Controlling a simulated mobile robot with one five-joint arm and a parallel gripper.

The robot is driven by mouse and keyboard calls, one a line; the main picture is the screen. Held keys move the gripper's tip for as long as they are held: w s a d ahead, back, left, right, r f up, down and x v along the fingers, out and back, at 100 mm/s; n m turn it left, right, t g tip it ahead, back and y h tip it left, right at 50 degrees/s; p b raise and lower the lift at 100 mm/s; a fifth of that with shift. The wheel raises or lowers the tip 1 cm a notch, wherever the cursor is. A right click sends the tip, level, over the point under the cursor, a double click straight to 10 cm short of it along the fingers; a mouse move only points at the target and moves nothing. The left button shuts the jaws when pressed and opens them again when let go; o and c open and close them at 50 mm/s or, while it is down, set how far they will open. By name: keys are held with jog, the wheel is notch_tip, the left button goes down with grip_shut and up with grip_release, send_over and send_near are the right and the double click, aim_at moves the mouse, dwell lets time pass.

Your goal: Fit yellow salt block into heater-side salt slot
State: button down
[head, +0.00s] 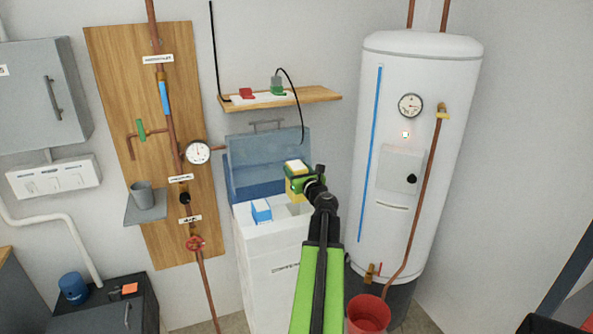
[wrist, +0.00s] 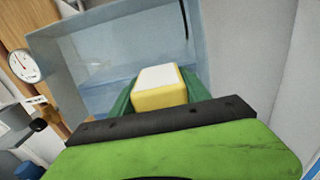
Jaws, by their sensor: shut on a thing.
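The yellow salt block (wrist: 160,97) has a white top and sits between the green fingers of my gripper (wrist: 163,103) in the wrist view. In the head view, my gripper (head: 298,181) is shut on the yellow block (head: 292,185) and holds it above the right part of the white cabinet (head: 271,272). A blue block with a white top (head: 261,212) stands in the left part of the cabinet top. A darker opening, seemingly the heater-side salt slot (head: 298,209), shows right of it below my gripper. The arm partly hides this area.
The cabinet's blue lid (head: 255,174) stands open behind the block. A wooden shelf (head: 310,95) hangs above, with a black cable dropping toward the lid. The white water heater (head: 400,215) stands close on the right, with a red bucket (head: 368,315) before it.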

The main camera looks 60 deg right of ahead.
aim_at(296, 198)
jog(key=shift+f+b, duration=1.55)
jog(key=shift+f, duration=0.35)
jog(key=shift+f+b, duration=4.5)
jog(key=shift+c, duration=2.2)
grip_release()
jog(key=shift+r, duration=0.1)
jog(key=shift+a, duration=0.1)
